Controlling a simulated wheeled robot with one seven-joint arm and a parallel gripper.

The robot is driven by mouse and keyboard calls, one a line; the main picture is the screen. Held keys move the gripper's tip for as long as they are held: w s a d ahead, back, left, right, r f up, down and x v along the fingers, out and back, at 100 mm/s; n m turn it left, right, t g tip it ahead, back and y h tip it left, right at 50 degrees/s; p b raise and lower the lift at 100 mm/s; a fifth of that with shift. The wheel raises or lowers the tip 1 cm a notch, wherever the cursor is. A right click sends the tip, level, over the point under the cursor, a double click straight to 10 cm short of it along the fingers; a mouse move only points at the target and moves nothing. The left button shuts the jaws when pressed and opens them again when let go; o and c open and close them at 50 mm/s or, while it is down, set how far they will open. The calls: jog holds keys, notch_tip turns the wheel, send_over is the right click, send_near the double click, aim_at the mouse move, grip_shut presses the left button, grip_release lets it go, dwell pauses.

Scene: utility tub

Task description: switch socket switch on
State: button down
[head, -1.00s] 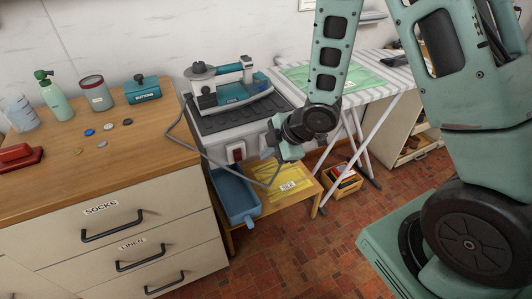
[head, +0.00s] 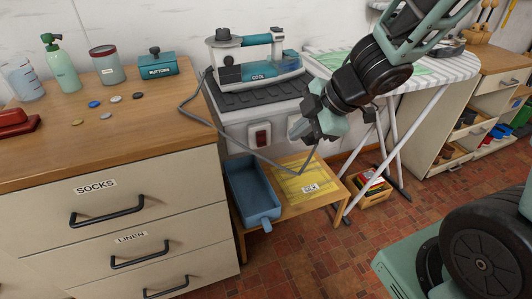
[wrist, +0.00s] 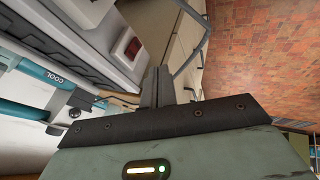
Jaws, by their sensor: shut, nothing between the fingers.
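The socket switch is a red rocker (head: 261,137) in a pale plate on the front of the grey unit below the iron. It also shows in the wrist view as a red switch (wrist: 133,48) at the upper left. My gripper (head: 306,133) is to the right of the switch in the head view, apart from it. In the wrist view my gripper (wrist: 158,85) has its two fingers together with nothing between them. Whether the rocker is on or off I cannot tell.
The iron (head: 260,58) stands on the unit, its grey cord hanging in front and below the switch. A blue tub (head: 250,190) and a yellow packet (head: 300,184) are on a low table. A drawer cabinet (head: 190,180) is left; the ironing board (head: 440,72) is right.

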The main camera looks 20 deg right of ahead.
aim_at(261, 139)
jog(key=shift+d, duration=0.15)
dwell(0.4)
jog(key=shift+w+a+f+p, duration=0.6)
jog(key=shift+w+f+p, duration=0.4)
jog(key=shift+w+f, duration=0.45)
jog(key=shift+w+a+f+p, duration=0.6)
jog(key=shift+w+f+p, duration=0.35)
jog(key=shift+w+f, duration=0.5)
jog(key=shift+w+a+f+p, duration=0.6)
jog(key=shift+w+f+p, duration=0.4)
jog(key=shift+w+f, duration=0.4)
jog(key=shift+s+f, duration=0.1)
